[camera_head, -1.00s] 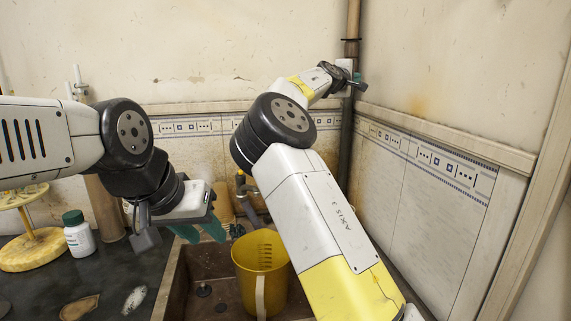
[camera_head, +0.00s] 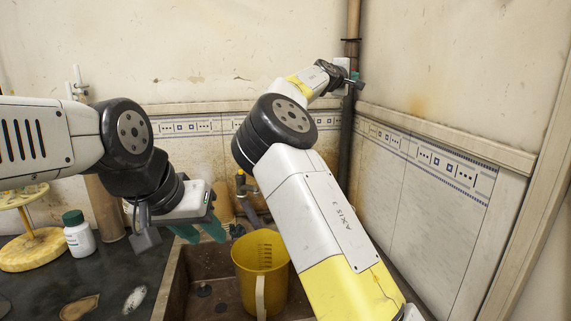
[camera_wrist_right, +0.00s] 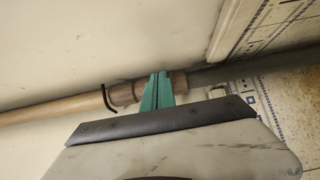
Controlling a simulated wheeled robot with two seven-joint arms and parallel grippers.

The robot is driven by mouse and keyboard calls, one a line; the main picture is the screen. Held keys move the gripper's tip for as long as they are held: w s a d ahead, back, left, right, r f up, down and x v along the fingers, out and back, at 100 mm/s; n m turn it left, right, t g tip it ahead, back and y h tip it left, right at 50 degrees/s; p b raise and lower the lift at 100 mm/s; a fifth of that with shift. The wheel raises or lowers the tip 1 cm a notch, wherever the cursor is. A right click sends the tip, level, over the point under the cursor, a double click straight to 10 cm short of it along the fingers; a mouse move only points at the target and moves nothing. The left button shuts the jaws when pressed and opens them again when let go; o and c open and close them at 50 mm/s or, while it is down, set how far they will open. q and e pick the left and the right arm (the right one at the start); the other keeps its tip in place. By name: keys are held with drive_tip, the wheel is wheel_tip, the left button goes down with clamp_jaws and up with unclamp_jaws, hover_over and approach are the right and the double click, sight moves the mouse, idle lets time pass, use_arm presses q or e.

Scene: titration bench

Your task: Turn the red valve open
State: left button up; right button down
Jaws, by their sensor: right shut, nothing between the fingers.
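No red valve can be made out in either view. My right gripper (camera_head: 357,77) is raised at the back wall, beside the vertical pipe (camera_head: 351,48). In the right wrist view its green fingers (camera_wrist_right: 157,91) are together with nothing between them, and their tips overlap the pipe's brown coupling (camera_wrist_right: 128,92); I cannot tell whether they touch it. My left gripper (camera_head: 200,231) hangs over the left side of the sink, its green fingers apart and empty.
A yellow jug (camera_head: 260,266) stands in the brown sink (camera_head: 205,292), below my right arm. A white bottle with a green cap (camera_head: 79,235) and a yellow stand (camera_head: 32,247) are on the dark counter at left. A tiled wall (camera_head: 425,195) bounds the right side.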

drive_tip(key=shift+w+a, duration=0.1)
drive_tip(key=shift+r, duration=0.35)
idle(0.5)
drive_tip(key=shift+r, duration=1.55)
drive_tip(key=shift+r, duration=0.1)
